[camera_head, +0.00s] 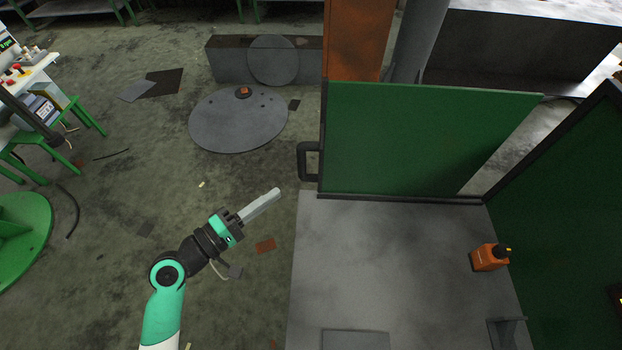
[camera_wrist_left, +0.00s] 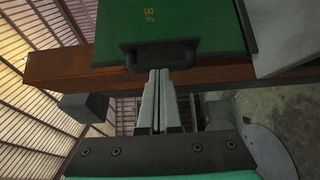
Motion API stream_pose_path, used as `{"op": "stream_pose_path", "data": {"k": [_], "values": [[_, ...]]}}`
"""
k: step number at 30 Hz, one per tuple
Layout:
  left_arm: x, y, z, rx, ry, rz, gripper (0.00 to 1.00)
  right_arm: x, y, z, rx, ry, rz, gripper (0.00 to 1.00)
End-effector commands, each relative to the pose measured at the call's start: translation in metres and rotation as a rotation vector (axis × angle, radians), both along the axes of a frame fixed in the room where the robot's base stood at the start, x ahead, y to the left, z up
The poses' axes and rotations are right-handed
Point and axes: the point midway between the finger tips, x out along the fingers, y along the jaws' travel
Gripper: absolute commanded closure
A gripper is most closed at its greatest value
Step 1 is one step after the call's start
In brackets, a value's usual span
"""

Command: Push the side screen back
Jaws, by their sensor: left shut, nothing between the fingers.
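The side screen (camera_head: 420,140) is a green panel with a dark frame. It stands upright along the far edge of the grey table, with a black handle (camera_head: 308,161) on its left edge. My left gripper (camera_head: 277,192) is shut and empty, to the left of the table and a little below and left of the handle in the head view. In the left wrist view the shut fingers (camera_wrist_left: 160,75) point at the handle (camera_wrist_left: 160,54) of the green screen (camera_wrist_left: 190,25). I cannot tell there whether they touch it. My right gripper is not in view.
Another green panel (camera_head: 560,210) stands along the right side. An orange post (camera_head: 357,40) rises behind the screen. The floor left of the table has a round grey plate (camera_head: 238,125) and scraps.

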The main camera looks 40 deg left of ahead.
Motion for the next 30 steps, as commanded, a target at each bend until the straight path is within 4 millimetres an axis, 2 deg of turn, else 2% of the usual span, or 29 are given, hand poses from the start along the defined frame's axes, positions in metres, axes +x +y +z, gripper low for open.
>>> {"op": "stream_pose_path", "data": {"k": [5, 8, 21, 25, 30], "values": [[0.002, 0.002, 0.002, 0.003, -0.003, 0.003, 1.00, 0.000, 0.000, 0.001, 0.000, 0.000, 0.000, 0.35], [0.011, 0.001, 0.001, 0.003, -0.002, 0.000, 1.00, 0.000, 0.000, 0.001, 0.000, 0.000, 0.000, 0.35], [0.087, -0.006, 0.001, 0.005, -0.004, 0.001, 1.00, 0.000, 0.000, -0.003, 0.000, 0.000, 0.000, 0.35], [0.098, -0.007, 0.001, 0.005, -0.004, 0.002, 1.00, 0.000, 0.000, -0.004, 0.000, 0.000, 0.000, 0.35], [0.101, -0.007, 0.001, 0.003, -0.002, 0.003, 1.00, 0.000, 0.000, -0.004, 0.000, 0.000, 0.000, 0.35]]}}
